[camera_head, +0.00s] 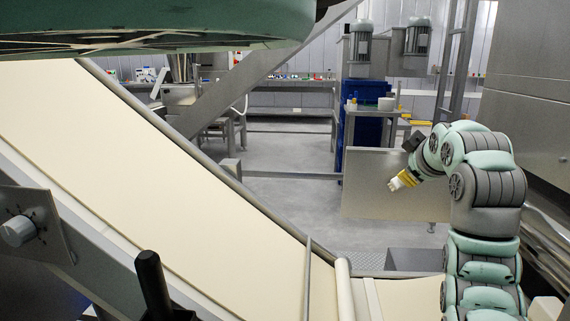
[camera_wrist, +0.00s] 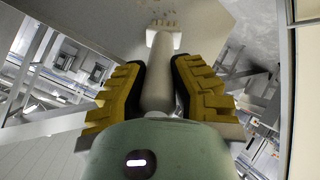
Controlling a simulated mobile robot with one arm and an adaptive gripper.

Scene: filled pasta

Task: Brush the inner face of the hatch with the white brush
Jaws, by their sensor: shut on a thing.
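The hatch (camera_head: 375,202) is a flat grey metal panel standing open beyond the conveyor; it also fills the top middle of the wrist view (camera_wrist: 112,28). Some small dark specks show on its face near the top edge of the wrist view. My gripper (camera_head: 404,179) has yellow fingers and is in front of the panel's right part. It is shut on the white brush (camera_wrist: 157,82), gripping the handle. The brush head (camera_wrist: 165,40) points at the panel, with tan bristles at its far side. I cannot tell whether the bristles touch the panel.
A cream conveyor belt (camera_head: 150,185) with metal rails slopes across the left and front. A blue machine frame (camera_head: 365,135) with motors stands behind the hatch. A grey metal cabinet (camera_head: 530,80) is at right.

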